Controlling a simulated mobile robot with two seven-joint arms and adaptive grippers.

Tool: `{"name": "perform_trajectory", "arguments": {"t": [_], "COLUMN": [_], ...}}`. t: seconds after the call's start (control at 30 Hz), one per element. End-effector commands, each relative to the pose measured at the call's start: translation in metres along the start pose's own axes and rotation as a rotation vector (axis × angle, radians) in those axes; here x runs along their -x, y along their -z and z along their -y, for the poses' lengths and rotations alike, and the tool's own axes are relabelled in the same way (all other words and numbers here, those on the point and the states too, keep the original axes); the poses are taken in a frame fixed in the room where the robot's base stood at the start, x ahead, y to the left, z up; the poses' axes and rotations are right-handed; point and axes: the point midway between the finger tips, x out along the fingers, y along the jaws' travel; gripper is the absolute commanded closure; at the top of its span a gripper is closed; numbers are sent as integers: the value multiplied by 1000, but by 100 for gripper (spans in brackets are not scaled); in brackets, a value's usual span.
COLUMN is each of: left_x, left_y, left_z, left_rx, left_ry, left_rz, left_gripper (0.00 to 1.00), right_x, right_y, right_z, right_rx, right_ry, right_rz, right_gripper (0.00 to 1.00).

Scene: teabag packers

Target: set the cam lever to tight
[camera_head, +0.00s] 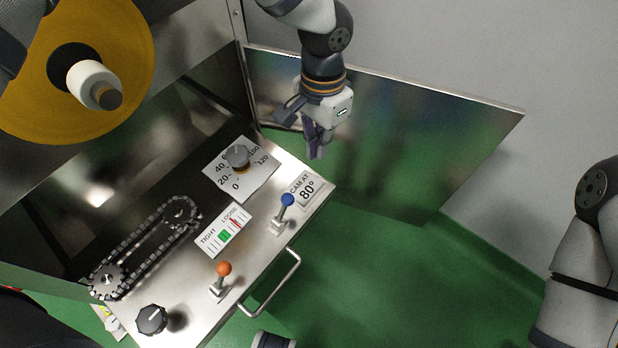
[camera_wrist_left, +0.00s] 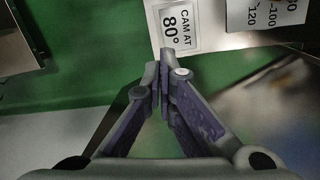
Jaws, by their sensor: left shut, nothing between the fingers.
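My left gripper (camera_head: 316,152) is shut and empty, its fingers pointing down above the machine's far right corner. The wrist view shows its fingertips together (camera_wrist_left: 163,72), just below the "CAM AT 80°" label (camera_wrist_left: 177,27). A grey round knob (camera_head: 237,156) sits on a white scale plate (camera_head: 258,172) numbered 0 to 120. Its pointer's reading is too small to tell. A lever with a blue ball (camera_head: 288,199) stands beside the label, and one with an orange ball (camera_head: 223,268) stands nearer. The "TIGHT / LOOSE" gauge (camera_head: 209,248) has a green zone and a red mark towards LOOSE. My right gripper is out of view.
A chain drive (camera_head: 150,243) runs along the panel's left side. A black knob (camera_head: 151,319) is at the near end. A handle (camera_head: 284,287) sticks out at the front edge. A metal panel (camera_head: 400,150) stands behind my left gripper. Green floor on the right is open.

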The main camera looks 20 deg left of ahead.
Motion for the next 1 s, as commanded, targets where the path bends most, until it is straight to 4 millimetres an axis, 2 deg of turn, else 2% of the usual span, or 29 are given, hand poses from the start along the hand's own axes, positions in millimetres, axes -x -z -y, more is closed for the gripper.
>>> {"name": "perform_trajectory", "arguments": {"t": [0.17, 0.27, 0.67, 0.7, 0.8, 1.0], "left_x": [-3, -14, -102, -103, -88, -85], "left_y": [-1, -2, -2, -5, -20, -37], "left_z": [0, -1, -1, -1, 0, 0], "left_rx": [1, 2, 1, 1, 0, 1], "left_ry": [-1, -3, -5, -3, 1, -1], "left_rz": [1, 5, 6, 4, -5, -2], "left_gripper": [100, 100, 100, 100, 100, 100], "right_x": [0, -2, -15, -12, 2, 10], "right_y": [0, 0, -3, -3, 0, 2], "right_z": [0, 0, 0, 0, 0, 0], "right_rx": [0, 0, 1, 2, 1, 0], "right_ry": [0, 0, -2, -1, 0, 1], "right_rz": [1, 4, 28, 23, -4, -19], "right_gripper": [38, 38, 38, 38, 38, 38]}}
